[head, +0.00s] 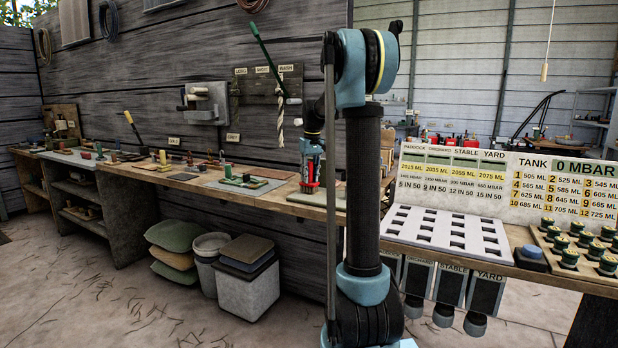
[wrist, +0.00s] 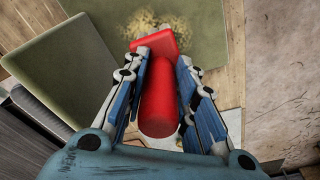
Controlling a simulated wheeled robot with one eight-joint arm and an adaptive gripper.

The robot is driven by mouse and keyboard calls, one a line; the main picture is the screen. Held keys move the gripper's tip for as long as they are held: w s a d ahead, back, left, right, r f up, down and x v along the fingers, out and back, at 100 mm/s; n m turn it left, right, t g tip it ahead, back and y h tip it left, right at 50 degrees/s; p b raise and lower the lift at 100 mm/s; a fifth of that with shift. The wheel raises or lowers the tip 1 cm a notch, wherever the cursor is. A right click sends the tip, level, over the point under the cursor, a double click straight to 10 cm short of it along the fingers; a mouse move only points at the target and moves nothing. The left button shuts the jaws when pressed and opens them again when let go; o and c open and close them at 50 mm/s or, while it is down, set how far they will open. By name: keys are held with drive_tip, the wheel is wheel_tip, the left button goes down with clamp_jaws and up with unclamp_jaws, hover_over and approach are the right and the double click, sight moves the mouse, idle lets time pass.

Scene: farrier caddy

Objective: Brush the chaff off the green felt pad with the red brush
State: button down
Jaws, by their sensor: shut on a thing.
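In the wrist view, my gripper (wrist: 160,88) is shut on the red brush (wrist: 158,105), its fingers on both sides of the handle. The brush's head points toward a green pad (wrist: 205,45) with a patch of yellowish chaff (wrist: 150,22) on it. The brush covers part of the chaff's near side; whether it touches the pad I cannot tell. In the head view, my gripper (head: 310,185) is low over the right part of the long wooden bench, and a bit of red shows between its fingers.
A second dark green flat surface (wrist: 70,75) lies to the left in the wrist view. In the head view, small tools and trays line the wooden bench (head: 200,180). A white slotted rack (head: 445,232) stands on the right-hand table. Stacked cushions and bins (head: 245,280) sit on the floor below.

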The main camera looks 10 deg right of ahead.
drive_tip(key=shift+f, duration=0.3)
idle(0.4)
drive_tip(key=shift+s+d+r, duration=0.1)
drive_tip(key=shift+s+d, duration=0.5)
drive_tip(key=shift+d, duration=0.25)
drive_tip(key=shift+s+d, duration=0.6)
drive_tip(key=shift+d, duration=0.2)
drive_tip(key=shift+w+a, duration=0.1)
drive_tip(key=shift+w+a, duration=0.55)
drive_tip(key=shift+a, duration=0.25)
drive_tip(key=shift+w+a, duration=0.55)
drive_tip(key=shift+a, duration=0.25)
drive_tip(key=shift+d, duration=0.1)
drive_tip(key=shift+s+d, duration=0.6)
drive_tip(key=shift+d, duration=0.2)
drive_tip(key=shift+s+d, duration=0.6)
drive_tip(key=shift+d, duration=0.2)
drive_tip(key=shift+w+a, duration=0.1)
drive_tip(key=shift+a, duration=0.05)
